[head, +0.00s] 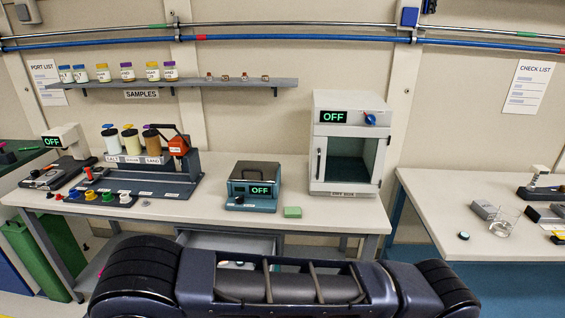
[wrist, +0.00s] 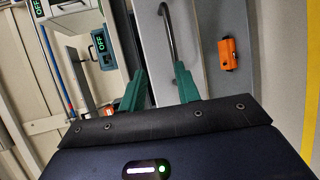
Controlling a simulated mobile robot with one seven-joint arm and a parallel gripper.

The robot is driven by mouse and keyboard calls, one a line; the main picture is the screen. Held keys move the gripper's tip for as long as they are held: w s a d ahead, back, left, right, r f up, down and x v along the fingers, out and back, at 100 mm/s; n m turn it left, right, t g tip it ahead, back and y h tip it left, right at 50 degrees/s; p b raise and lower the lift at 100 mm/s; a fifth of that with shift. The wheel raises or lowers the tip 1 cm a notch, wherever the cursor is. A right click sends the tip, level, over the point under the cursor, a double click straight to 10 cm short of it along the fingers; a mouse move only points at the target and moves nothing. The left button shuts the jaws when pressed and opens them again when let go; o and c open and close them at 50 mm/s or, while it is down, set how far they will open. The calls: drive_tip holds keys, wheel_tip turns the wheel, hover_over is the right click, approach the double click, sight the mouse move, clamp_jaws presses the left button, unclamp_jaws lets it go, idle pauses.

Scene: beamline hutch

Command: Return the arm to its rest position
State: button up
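My gripper (wrist: 161,68) shows in the wrist view as two green fingers with a clear gap between them. They are open, and I see nothing held. Beyond the fingertips are a grey panel (wrist: 202,30) and a dark curved handle (wrist: 168,30); I cannot tell how far off they are. In the head view my dark arm lies across the bottom of the picture, in front of the bench. The gripper's fingers do not show in that view.
The bench (head: 330,212) holds a white oven (head: 322,150) with its chamber visible, a teal device (head: 250,205) and a rack of bottles (head: 150,178). A drawer (head: 228,241) under the bench stands open. A second table (head: 430,200) is at right.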

drive_tip(key=w+d+r+m+g+h, duration=0.15)
drive_tip(key=w+d+r+g, duration=0.25)
drive_tip(key=w+r, duration=0.6)
drive_tip(key=w+d+r+m+g+h, duration=0.1)
drive_tip(key=w+d+r+m+g, duration=0.15)
drive_tip(key=w+r, duration=0.8)
drive_tip(key=w+d+r+m+g+y, duration=0.1)
drive_tip(key=w+d+r+m+g, duration=0.15)
drive_tip(key=w+d+r, duration=0.55)
drive_tip(key=w+d+r+m+g+y, duration=0.1)
drive_tip(key=w+d+r+g, duration=0.35)
drive_tip(key=d, duration=0.65)
drive_tip(key=w+d+r+m+y, duration=0.1)
drive_tip(key=d+r+y, duration=0.1)
drive_tip(key=d+r, duration=0.65)
drive_tip(key=w+d+r+m+y, duration=0.2)
drive_tip(key=d+r+y, duration=0.1)
drive_tip(key=d, duration=1.1)
drive_tip(key=s+d+r+m+t+y, duration=0.2)
drive_tip(key=s+d+r+m+t, duration=0.1)
drive_tip(key=s+d, duration=1)
drive_tip(key=d+t, duration=0.1)
drive_tip(key=d, duration=0.2)
drive_tip(key=shift+s+d+r, duration=0.15)
drive_tip(key=shift+d+r, duration=0.1)
drive_tip(key=shift+d, duration=0.1)
